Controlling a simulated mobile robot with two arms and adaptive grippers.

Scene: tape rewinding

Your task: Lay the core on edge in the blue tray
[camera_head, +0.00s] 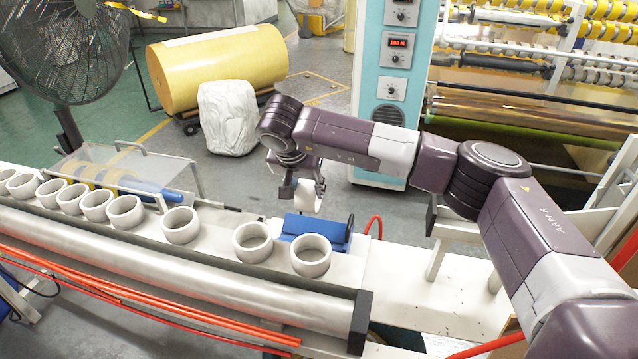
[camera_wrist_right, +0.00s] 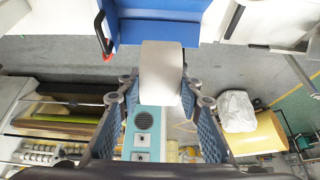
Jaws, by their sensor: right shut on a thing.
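My right gripper (camera_head: 303,186) is shut on a white core (camera_head: 306,197) and holds it up near the blue tray (camera_head: 318,229). In the right wrist view the core (camera_wrist_right: 161,68) sits between the two blue-padded fingers of the gripper (camera_wrist_right: 160,98). Its outer end reaches to or in front of the edge of the blue tray (camera_wrist_right: 160,22); I cannot tell whether they touch. The inside of the tray is mostly hidden. My left gripper is not in view.
Several white cores stand in a row along the rail, the nearest (camera_head: 311,255) just in front of the tray. A clear-covered box (camera_head: 130,172) stands to the left. A wrapped white bundle (camera_head: 228,117) stands behind.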

